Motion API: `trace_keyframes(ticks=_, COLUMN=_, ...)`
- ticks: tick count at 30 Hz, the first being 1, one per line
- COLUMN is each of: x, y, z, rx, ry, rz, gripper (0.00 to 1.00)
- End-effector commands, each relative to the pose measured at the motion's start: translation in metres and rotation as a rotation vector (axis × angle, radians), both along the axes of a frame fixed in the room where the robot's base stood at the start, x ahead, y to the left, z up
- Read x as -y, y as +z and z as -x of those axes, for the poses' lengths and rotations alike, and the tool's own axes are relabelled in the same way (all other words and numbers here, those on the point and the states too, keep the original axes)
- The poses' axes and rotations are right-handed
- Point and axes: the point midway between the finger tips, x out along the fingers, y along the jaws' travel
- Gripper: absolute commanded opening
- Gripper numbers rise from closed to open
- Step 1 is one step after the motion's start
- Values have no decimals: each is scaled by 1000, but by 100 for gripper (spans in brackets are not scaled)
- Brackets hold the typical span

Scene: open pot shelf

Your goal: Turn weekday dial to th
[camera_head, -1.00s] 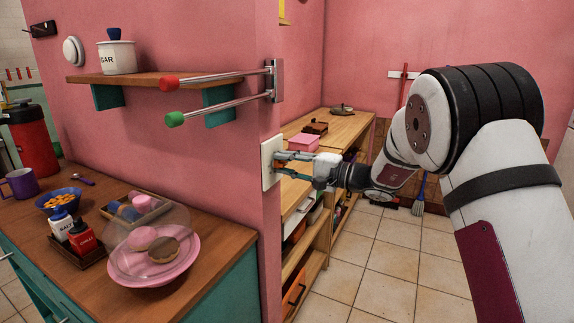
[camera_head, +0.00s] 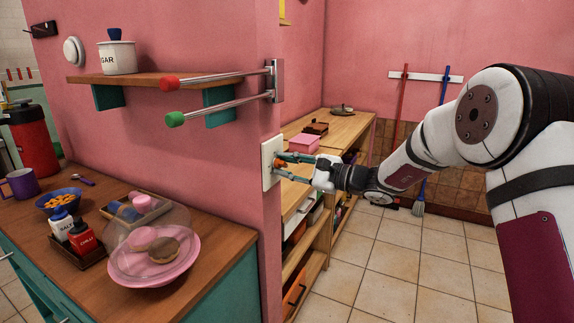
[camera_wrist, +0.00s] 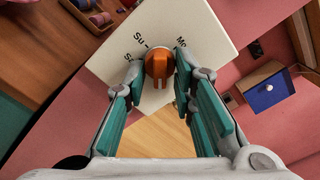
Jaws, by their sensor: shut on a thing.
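The weekday dial is an orange knob (camera_wrist: 159,64) on a white wall plate (camera_wrist: 200,25), which also shows edge-on at the wall corner in the head view (camera_head: 267,165). The labels "Su", "Mo" and part of one beginning with "S" are readable in the wrist view. The "th" mark is not visible, and I cannot tell where the knob points. My gripper (camera_wrist: 160,72) has its teal fingers on both sides of the knob, shut on it. In the head view my gripper (camera_head: 281,166) reaches the plate from the right.
Two rods with red (camera_head: 169,84) and green (camera_head: 175,119) ends stick out above the plate. A wooden shelf unit (camera_head: 325,220) stands close behind my gripper. The counter (camera_head: 215,235) at left holds a covered pink dish (camera_head: 150,274). Tiled floor lies open at right.

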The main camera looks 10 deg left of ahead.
Motion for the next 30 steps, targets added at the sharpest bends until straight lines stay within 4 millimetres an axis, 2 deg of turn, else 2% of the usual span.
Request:
trace_keyframes(ticks=19, x=1, y=-2, z=0, rx=-59, ry=-2, rz=-19, gripper=0)
trace_keyframes(ticks=20, x=1, y=-2, z=0, rx=-59, ry=-2, rz=-19, gripper=26)
trace_keyframes(ticks=22, x=1, y=-2, z=0, rx=-59, ry=-2, rz=-19, gripper=41)
trace_keyframes(ticks=30, x=0, y=-1, z=0, rx=-58, ry=-1, rz=-20, gripper=41)
